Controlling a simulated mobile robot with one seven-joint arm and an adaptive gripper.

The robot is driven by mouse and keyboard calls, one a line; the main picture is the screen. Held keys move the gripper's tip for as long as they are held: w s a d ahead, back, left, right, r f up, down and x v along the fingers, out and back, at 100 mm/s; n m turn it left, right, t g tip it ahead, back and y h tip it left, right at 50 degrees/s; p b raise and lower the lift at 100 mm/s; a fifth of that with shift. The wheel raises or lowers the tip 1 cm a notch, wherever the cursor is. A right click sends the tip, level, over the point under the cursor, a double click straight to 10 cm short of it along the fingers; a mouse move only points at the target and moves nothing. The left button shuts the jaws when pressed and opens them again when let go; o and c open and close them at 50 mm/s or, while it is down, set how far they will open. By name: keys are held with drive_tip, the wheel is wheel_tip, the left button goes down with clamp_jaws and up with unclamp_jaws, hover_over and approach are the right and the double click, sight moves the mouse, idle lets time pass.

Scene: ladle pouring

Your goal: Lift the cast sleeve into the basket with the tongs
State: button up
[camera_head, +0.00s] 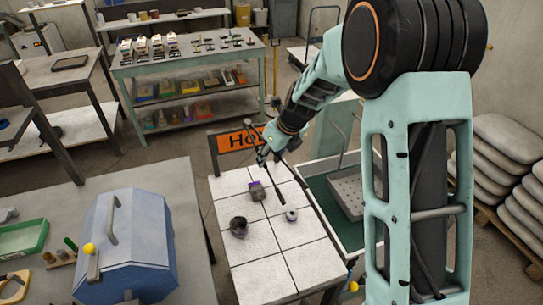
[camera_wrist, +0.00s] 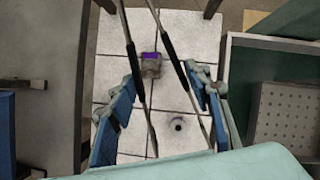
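My gripper (camera_wrist: 163,76) has its blue-padded fingers on the two dark grips of the tongs (camera_wrist: 131,50). The tong legs stand apart with nothing visible between their ends. In the head view my gripper (camera_head: 266,157) holds the tongs (camera_head: 281,195) above the white tiled table. A small grey-brown block with a purple patch (camera_head: 257,190) sits on the tiles; it also shows in the wrist view (camera_wrist: 151,66). A small pale ring-like piece (camera_head: 291,215) and a dark hollow cup (camera_head: 239,229) stand nearer. I cannot tell which is the cast sleeve. The perforated basket (camera_head: 347,196) sits inside the green tank.
The tiled table (camera_head: 262,275) has free tiles at the front. The tank wall (camera_head: 317,198) stands on its right. A blue lidded box (camera_head: 140,235) rests on the grey bench at left. An orange sign (camera_head: 238,140) stands behind.

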drive_tip(key=shift+f, duration=0.15)
wheel_tip(320, 180, down, 10)
drive_tip(key=b, duration=0.7)
idle(0.4)
clamp_jaws()
drive_tip(key=shift+r, duration=0.2)
wheel_tip(320, 180, up, 12)
drive_tip(key=p, duration=0.7)
